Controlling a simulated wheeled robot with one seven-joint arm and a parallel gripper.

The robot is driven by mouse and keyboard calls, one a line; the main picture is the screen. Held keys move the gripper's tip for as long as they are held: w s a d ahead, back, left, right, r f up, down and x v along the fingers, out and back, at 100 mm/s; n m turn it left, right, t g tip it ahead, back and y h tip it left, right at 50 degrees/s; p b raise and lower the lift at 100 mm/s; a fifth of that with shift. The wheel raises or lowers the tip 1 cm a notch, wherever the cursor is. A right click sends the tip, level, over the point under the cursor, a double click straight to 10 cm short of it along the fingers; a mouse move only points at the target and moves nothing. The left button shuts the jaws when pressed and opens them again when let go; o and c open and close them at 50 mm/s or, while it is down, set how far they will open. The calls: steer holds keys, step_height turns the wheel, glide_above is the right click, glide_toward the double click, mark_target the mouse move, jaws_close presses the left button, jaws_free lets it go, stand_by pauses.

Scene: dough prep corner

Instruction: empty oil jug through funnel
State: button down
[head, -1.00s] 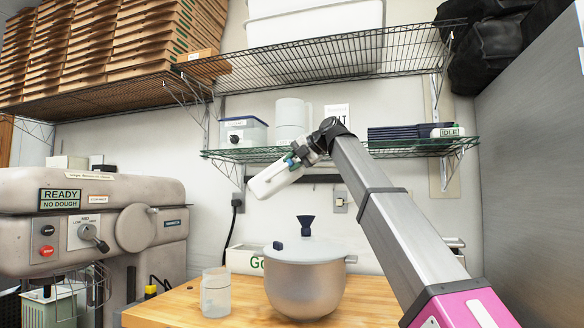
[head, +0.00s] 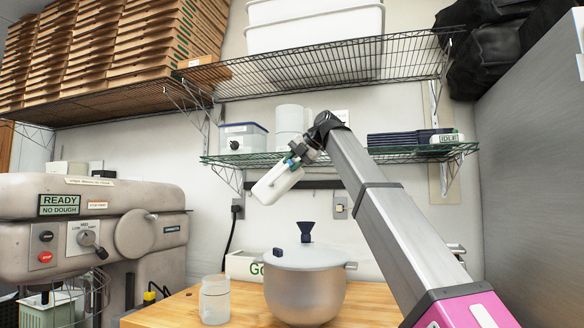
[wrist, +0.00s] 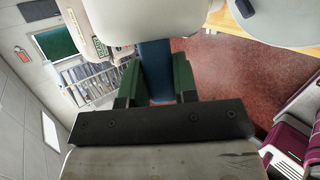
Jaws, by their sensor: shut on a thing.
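A white jug (head: 275,185) hangs tilted in the air, its lower end pointing down and left. My gripper (head: 302,153) is shut on it at its upper right end. In the wrist view my gripper's green fingers (wrist: 156,82) close on the blue handle (wrist: 154,60), with the white jug body (wrist: 145,18) beyond. A dark blue funnel (head: 306,230) stands upright at the lidded steel pot (head: 305,292). The jug's lower end is above and left of the funnel in the picture, apart from it. I see no oil stream; the jug's inside is hidden.
A clear jar (head: 214,300) stands left of the pot on the wooden worktop (head: 165,310). The mixer (head: 85,220) is at the left. A wire shelf (head: 250,160) with a pitcher (head: 290,118) and a lidded bin (head: 243,135) is behind the jug. Worktop right of the pot is partly bare.

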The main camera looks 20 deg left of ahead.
steer(key=shift+r, duration=0.2)
stand_by(0.3)
steer(key=shift+d+r+h, duration=0.1)
steer(key=shift+r+h, duration=0.65)
steer(key=shift+h, duration=0.15)
steer(key=shift+r+n, duration=0.1)
steer(key=shift+n, duration=0.2)
steer(key=shift+w+r+t+h, duration=0.1)
steer(key=shift+r+t+h, duration=0.25)
steer(key=shift+h, duration=0.15)
steer(key=shift+d+r+h, duration=0.2)
steer(key=shift+h, duration=0.2)
steer(key=shift+r+h, duration=0.25)
steer(key=shift+h, duration=0.15)
steer(key=shift+d+r+n+t+h, duration=0.2)
steer(key=shift+n+t+h, duration=0.1)
steer(key=shift+h, duration=0.1)
